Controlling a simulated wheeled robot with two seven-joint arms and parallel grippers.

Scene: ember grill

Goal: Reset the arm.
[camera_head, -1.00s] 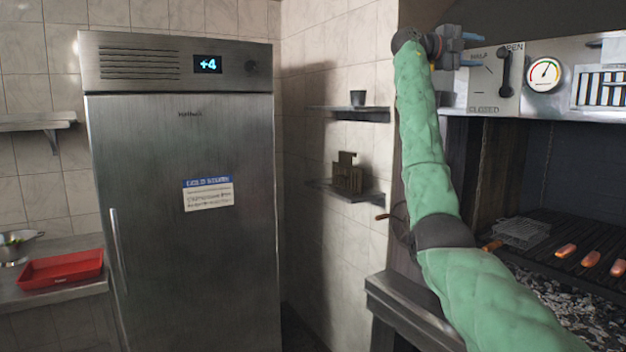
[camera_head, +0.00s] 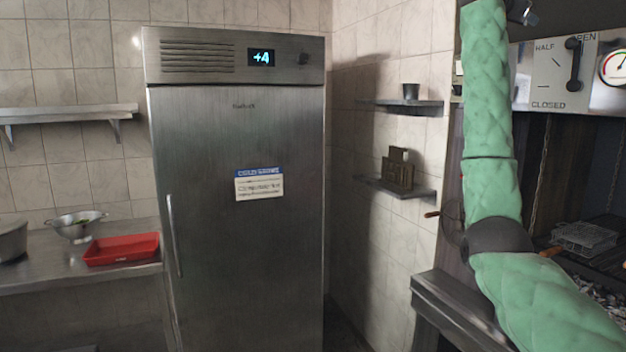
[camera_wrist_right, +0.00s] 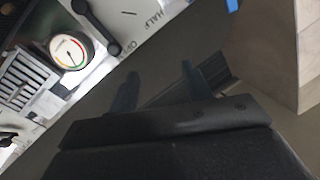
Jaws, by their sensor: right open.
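My right arm, in a green padded sleeve, rises on the right of the head view in front of the grill. Its gripper lies mostly beyond the top edge there. In the right wrist view my right gripper (camera_wrist_right: 158,92) has its two dark fingers apart with nothing between them. The grill's damper panel with HALF and CLOSED marks (camera_head: 562,75) is right of the arm in the head view. The dial gauge (camera_head: 613,68) is beside it and also shows in the wrist view (camera_wrist_right: 69,52). My left gripper is not in view.
A steel fridge (camera_head: 225,260) stands in the middle. A red tray (camera_head: 122,249) and a colander (camera_head: 76,226) are on the left counter. Wall shelves (camera_head: 405,103) hold a dark cup (camera_head: 411,91). A wire basket (camera_head: 586,238) lies on the grill at right.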

